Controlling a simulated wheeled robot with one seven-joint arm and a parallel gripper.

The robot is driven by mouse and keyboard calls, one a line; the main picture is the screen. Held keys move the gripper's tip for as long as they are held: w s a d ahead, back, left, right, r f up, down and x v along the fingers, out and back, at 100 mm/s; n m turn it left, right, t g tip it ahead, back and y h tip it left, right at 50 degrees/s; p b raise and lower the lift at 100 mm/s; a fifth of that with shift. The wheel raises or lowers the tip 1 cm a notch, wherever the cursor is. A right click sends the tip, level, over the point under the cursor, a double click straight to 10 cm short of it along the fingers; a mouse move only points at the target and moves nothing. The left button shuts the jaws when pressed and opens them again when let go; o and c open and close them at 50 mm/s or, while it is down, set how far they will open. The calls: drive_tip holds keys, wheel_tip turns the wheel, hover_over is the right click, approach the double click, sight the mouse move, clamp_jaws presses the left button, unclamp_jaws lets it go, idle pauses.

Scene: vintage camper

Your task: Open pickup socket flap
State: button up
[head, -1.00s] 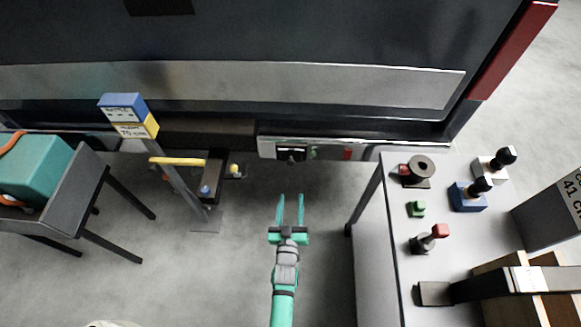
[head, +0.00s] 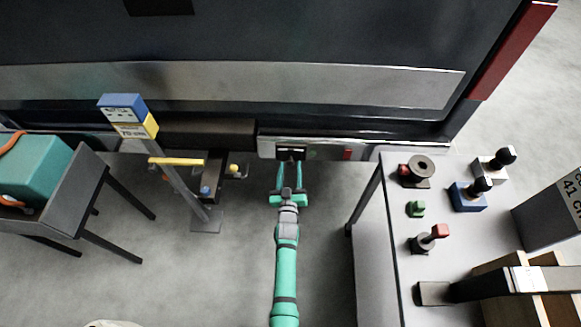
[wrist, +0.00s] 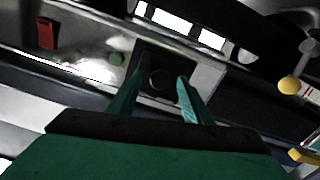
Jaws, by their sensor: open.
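The pickup socket is a dark square fitting (wrist: 160,82) with a round dark centre, set in the pale bumper panel at the vehicle's rear. In the wrist view it lies between and beyond my fingers. My gripper (head: 290,168) is open and empty, its two green fingers pointing at the socket. In the head view the fingertips are at or just short of the bumper, partly over the socket (head: 291,153). I cannot tell whether they touch it, nor make out the flap's edge or hinge.
A small green part (wrist: 117,58) and a red block (wrist: 47,33) sit beside the socket on the panel. A yellow knob (wrist: 290,86) shows at right. A signpost (head: 178,180) stands left of my arm; a grey table (head: 382,250) stands right. Floor between is clear.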

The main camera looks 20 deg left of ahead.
drive_tip(key=shift+w+a, duration=0.2)
drive_tip(key=shift+w, duration=0.35)
